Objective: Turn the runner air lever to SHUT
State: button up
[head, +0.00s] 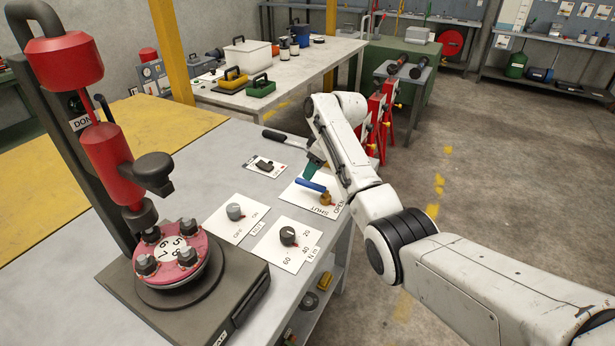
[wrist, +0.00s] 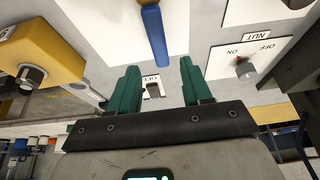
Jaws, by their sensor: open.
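The runner air lever has a blue handle (head: 311,186) on a brass valve body (head: 327,199). Its white plate (head: 322,211) carries the words SHUT and OPEN along its near and right edges. The handle points left from the body, away from both words. My gripper (head: 314,168) hangs just behind the handle, partly hidden by my own arm; one teal finger shows. In the wrist view, my gripper (wrist: 156,82) is open and empty, with the blue handle (wrist: 154,38) ahead of the gap between its fingers. I see no contact with it.
A grey knob (head: 234,211), a black dial (head: 289,236) and a black switch (head: 264,165) sit on nearby plates. The red press (head: 113,165) with its pink spool (head: 172,255) stands left. A yellow block (wrist: 45,45) is close at left in the wrist view.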

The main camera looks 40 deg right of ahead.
jog(key=shift+x, duration=2.55)
grip_shut()
